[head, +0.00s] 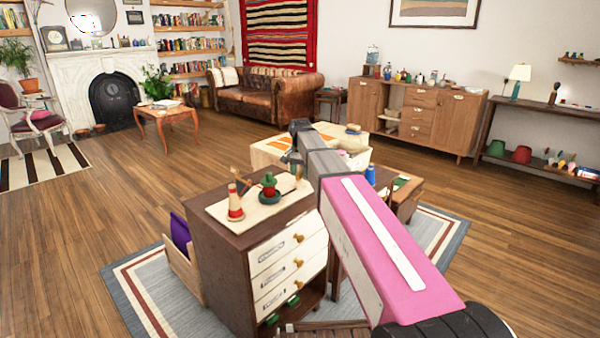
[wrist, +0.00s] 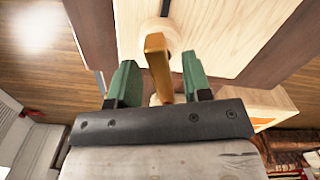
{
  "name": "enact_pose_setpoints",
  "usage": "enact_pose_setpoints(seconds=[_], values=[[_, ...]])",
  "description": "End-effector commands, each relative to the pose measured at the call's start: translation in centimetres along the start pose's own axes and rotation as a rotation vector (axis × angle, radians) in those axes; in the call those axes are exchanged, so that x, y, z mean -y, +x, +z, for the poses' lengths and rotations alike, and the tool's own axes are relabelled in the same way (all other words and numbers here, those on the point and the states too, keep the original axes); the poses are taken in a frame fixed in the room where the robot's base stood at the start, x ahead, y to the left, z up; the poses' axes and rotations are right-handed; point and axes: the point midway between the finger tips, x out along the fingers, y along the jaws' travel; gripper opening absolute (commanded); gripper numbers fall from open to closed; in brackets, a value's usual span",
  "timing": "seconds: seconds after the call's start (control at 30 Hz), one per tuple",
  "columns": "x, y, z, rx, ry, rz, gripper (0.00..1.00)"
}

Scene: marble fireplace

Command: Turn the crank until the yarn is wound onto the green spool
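The green spool (head: 268,196) stands upright on a pale board (head: 216,210) on top of a dark brown cabinet. A little red shows around its middle, too small to judge as yarn. A red and cream cone (head: 235,208) stands to its left. My gripper (head: 291,158) is above the cabinet's back right, partly hidden by my arm. In the wrist view my gripper (wrist: 158,82) is open, its two green fingers on either side of an orange-brown wooden bar (wrist: 157,62), which looks like the crank's. Gaps show on both sides of the bar.
The brown cabinet (head: 215,262) has cream drawers with wooden knobs. A purple item (head: 181,235) sits in a holder at its left. A pale table (head: 263,150) stands behind, with a blue spool (head: 370,174) near it. Open wooden floor lies to the left and right.

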Motion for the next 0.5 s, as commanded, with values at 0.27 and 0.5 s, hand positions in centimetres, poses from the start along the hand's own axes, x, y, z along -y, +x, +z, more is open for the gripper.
enact_pose_setpoints(seconds=[0.27, 0.5], values=[[0.0, -1.2, -0.1, -0.002, 0.000, -0.001, 0.45], [0.1, -5.3, -0.1, -0.002, 0.000, -0.001, 0.45]])
